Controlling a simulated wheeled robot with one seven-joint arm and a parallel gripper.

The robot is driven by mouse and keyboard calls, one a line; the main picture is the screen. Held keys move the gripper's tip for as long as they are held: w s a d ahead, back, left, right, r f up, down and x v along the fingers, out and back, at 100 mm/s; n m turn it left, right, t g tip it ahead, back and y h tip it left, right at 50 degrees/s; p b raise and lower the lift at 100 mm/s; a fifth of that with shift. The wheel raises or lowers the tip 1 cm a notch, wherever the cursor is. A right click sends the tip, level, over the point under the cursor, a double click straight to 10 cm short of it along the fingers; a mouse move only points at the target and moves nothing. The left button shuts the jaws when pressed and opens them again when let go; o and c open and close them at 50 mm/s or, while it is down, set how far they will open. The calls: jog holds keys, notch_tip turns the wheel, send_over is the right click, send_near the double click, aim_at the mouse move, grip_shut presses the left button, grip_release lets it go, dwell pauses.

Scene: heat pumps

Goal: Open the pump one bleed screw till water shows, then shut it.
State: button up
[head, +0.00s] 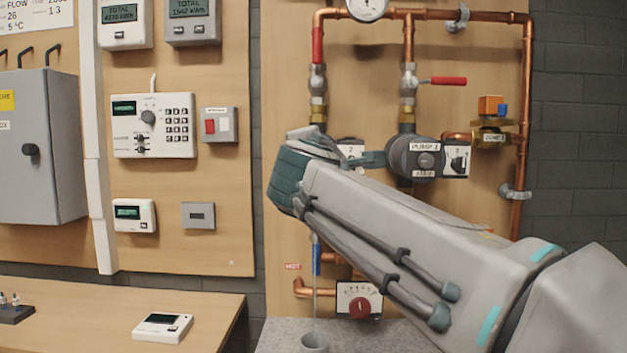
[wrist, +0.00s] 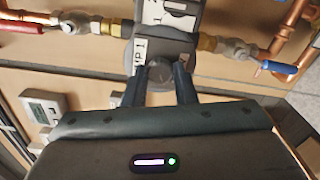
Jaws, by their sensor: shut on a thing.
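Pump one is the left pump, mostly hidden behind my gripper in the head view, where part of its pale control box (head: 352,149) shows. In the wrist view its grey body (wrist: 140,58) carries a sideways label that seems to read Pump 1. The round bleed screw (wrist: 160,72) sits in the middle of the pump's face. My gripper (wrist: 160,82) is shut on the bleed screw, a finger at each side. A thin pale line (head: 315,300) runs from below my gripper to a small grey cup (head: 315,343); I cannot tell whether it is tube or water.
A second, labelled pump (head: 425,158) is close to the right of my gripper. A red valve lever (head: 317,46) is above and a blue lever (head: 317,257) below. Copper pipes (head: 526,100) frame the board. A red mixing knob (head: 359,307) sits low down.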

jog(key=m+b, duration=0.3)
jog(key=m, duration=0.2)
jog(key=shift+f+b, duration=0.1)
jog(key=shift+b, duration=0.25)
dwell(0.4)
jog(key=o, duration=1)
jog(key=s+b, duration=0.3)
jog(key=s, duration=1)
jog(key=shift+s+a, duration=0.25)
jog(key=shift+s, duration=0.15)
